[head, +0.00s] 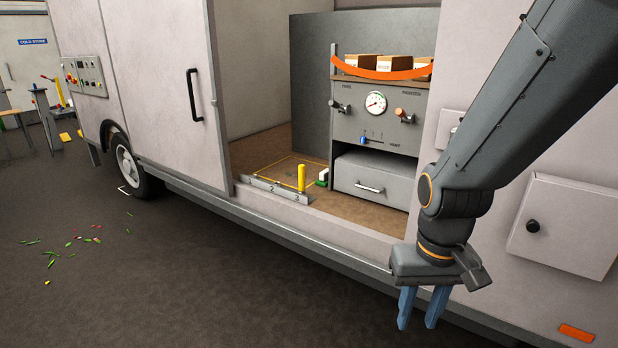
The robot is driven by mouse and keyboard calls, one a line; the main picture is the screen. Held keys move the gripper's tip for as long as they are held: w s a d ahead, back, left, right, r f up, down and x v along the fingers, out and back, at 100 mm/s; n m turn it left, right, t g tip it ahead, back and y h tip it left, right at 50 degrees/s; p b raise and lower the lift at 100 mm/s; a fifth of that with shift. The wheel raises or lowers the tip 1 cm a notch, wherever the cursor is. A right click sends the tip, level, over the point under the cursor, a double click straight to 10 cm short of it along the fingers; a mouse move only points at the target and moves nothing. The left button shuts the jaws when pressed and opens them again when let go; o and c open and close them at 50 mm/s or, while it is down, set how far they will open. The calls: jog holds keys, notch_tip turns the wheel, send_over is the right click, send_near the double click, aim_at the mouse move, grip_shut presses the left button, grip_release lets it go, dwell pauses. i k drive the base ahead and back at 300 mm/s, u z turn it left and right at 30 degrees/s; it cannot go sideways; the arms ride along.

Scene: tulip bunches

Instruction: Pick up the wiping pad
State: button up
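A small white and green block (322,176) stands on the brown floor inside the vehicle's open side, just right of a yellow post (301,178). It looks like the wiping pad, but it is too small to be sure. My gripper (418,322) hangs outside the vehicle, in front of its sill, at the lower right of the head view. Its two blue fingers point down with a gap between them, and nothing is held. The gripper is well to the right of the block and nearer to me.
A grey drawer (370,180) sits right of the block under a gauge panel (376,118). Boxes stand above behind an orange strap (382,73). A low numbered metal rail (275,190) lies along the sill. The sliding door (165,90) bounds the opening at left. Bits of plant litter (68,244) lie on the ground.

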aim_at(323, 180)
jog(key=u, duration=0.7)
jog(key=i, duration=1.45)
jog(key=u, duration=0.35)
jog(key=i, duration=1.55)
jog(key=z, duration=0.95)
jog(key=i, duration=0.7)
jog(key=z, duration=0.4)
